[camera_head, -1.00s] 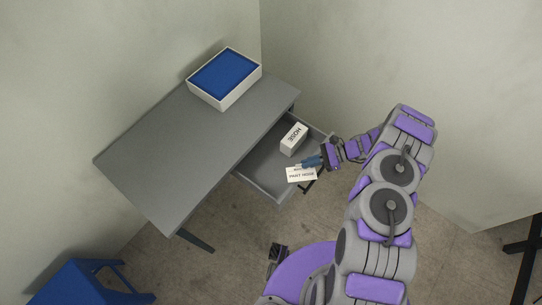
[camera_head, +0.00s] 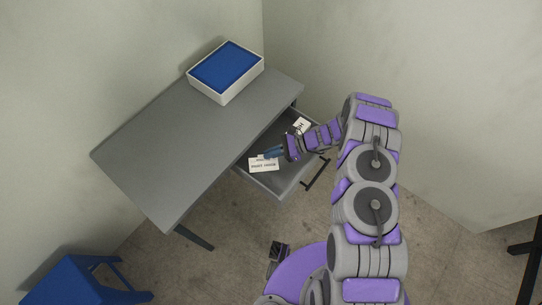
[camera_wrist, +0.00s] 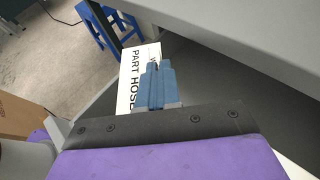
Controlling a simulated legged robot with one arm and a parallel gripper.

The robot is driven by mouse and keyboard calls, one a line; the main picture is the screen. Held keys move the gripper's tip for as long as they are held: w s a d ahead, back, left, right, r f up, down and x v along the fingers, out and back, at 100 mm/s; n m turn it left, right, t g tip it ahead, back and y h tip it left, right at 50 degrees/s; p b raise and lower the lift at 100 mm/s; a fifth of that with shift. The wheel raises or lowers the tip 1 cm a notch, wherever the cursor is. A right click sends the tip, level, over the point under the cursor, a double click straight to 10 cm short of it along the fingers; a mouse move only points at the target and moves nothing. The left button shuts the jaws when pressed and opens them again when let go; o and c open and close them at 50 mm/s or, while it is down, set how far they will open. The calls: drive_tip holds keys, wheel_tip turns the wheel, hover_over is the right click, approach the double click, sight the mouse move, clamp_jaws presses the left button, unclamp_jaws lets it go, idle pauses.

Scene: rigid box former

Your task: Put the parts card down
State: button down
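The white parts card (camera_head: 263,166), printed with "PART HOSE" text, is at my gripper (camera_head: 269,154) over the left part of the open drawer (camera_head: 288,174). In the wrist view the card (camera_wrist: 127,72) extends to the left of the blue fingers (camera_wrist: 154,80), which are together on its edge. The fingers hide part of the card. I cannot tell whether the card touches the drawer floor. A white box with dark lettering (camera_head: 301,125) is in the back of the drawer, partly hidden by my arm.
The grey desk (camera_head: 160,150) lies left of the drawer. A white bin with a blue inside (camera_head: 226,70) stands on its back end. A blue stool (camera_head: 75,283) is at the lower left. Walls close in behind.

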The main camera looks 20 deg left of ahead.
drive_tip(key=shift+f, duration=1)
drive_tip(key=shift+f+b, duration=0.45)
drive_tip(key=shift+f, duration=0.2)
drive_tip(key=c, duration=1.4)
unclamp_jaws()
drive_tip(key=shift+o, duration=0.2)
drive_tip(key=shift+r, duration=0.2)
drive_tip(key=p+v, duration=0.3)
drive_tip(key=v, duration=0.9)
drive_tip(key=shift+r, duration=0.4)
drive_tip(key=shift+w, duration=0.1)
